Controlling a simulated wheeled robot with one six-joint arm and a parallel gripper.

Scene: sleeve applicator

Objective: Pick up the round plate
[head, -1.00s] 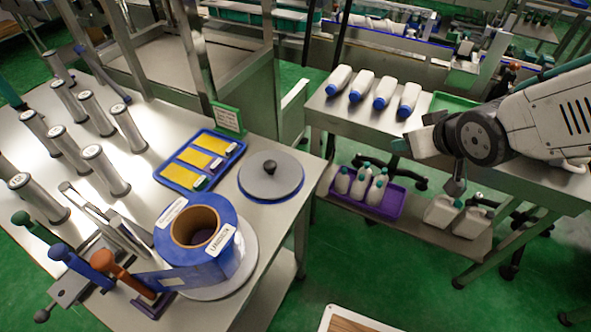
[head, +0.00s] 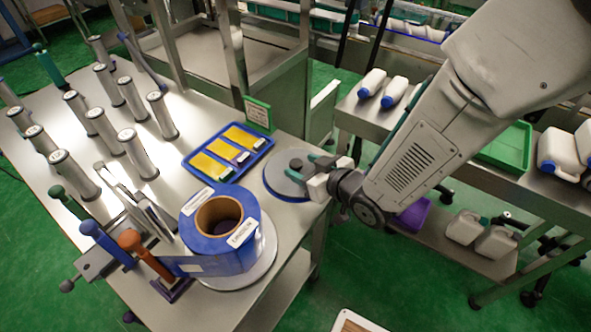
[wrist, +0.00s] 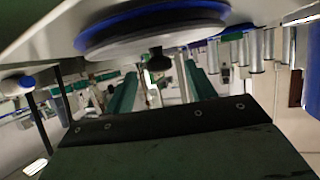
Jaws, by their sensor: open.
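The round plate (head: 280,184) is a flat grey disc with a black knob on top. It lies on a blue round base near the right edge of the left table. In the wrist view the plate (wrist: 140,40) shows upside down at the top, with its black knob (wrist: 158,62) pointing down in the picture. My gripper (head: 304,169) is at the plate's right side, low over it. In the wrist view the green fingers of my gripper (wrist: 160,78) are apart, and the knob appears between their tips. Whether they touch it I cannot tell.
A blue roll (head: 246,212) on a round stand is in front of the plate. A blue tray (head: 226,176) with yellow packs lies to its left. A green sign (head: 257,113) stands behind. Several metal cylinders fill the table's left side.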

